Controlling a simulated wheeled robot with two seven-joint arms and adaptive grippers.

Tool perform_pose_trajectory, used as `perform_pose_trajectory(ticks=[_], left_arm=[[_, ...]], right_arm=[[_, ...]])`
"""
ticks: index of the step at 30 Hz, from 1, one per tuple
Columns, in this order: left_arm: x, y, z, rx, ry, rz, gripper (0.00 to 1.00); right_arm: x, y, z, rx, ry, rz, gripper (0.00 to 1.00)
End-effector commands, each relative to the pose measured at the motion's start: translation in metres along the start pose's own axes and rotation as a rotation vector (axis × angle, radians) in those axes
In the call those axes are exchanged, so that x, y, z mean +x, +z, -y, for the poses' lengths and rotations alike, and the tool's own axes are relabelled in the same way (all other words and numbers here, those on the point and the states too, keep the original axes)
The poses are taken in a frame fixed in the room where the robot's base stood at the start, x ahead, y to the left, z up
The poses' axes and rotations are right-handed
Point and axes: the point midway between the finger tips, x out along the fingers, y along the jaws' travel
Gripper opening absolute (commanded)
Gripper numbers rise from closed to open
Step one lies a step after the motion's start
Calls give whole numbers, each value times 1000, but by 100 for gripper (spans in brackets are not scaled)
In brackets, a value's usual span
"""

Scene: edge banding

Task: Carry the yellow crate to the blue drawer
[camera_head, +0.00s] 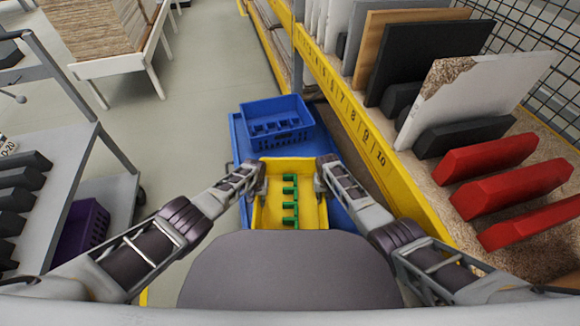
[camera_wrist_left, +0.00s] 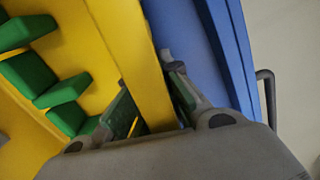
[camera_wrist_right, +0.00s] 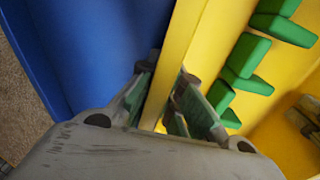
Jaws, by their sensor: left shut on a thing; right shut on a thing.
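The yellow crate (camera_head: 309,217) is in front of me in the head view, with several green pieces (camera_head: 290,190) inside. My left gripper (camera_head: 262,168) is shut on its left wall, which also shows between the fingers in the left wrist view (camera_wrist_left: 134,50). My right gripper (camera_head: 320,168) is shut on its right wall, seen too in the right wrist view (camera_wrist_right: 178,50). A wide blue rimmed tray (camera_head: 239,140), which may be the blue drawer, lies under and around the crate. I cannot tell whether the crate touches it. The crate's near end is hidden by my body.
A blue crate (camera_head: 280,137) stands on the tray just beyond the yellow one. On the right runs a yellow-edged rack (camera_head: 372,150) with boards and red blocks (camera_head: 487,157). On the left is a grey cart (camera_head: 70,180) with a purple crate (camera_head: 82,232). Open floor (camera_head: 190,110) lies between.

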Motion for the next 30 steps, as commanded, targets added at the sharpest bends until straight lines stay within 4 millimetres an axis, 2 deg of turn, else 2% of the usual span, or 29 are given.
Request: perform_pose_trajectory(ticks=[1, 5, 6, 10, 30], left_arm=[[2, 0, 7, -1, -12, 2, 0], [5, 0, 7, -1, -12, 2, 0], [5, 1, 8, -2, -12, 4, 12], [4, 1, 6, -2, -10, 3, 28], [-2, -1, 1, -1, 0, 0, 28]], right_arm=[[2, -1, -6, 1, 11, 0, 0], [4, -1, -6, 1, 11, 0, 0], [4, 0, -6, 1, 11, 2, 12], [4, 0, -5, 1, 9, 2, 28], [3, 0, -1, 0, 1, 0, 28]])
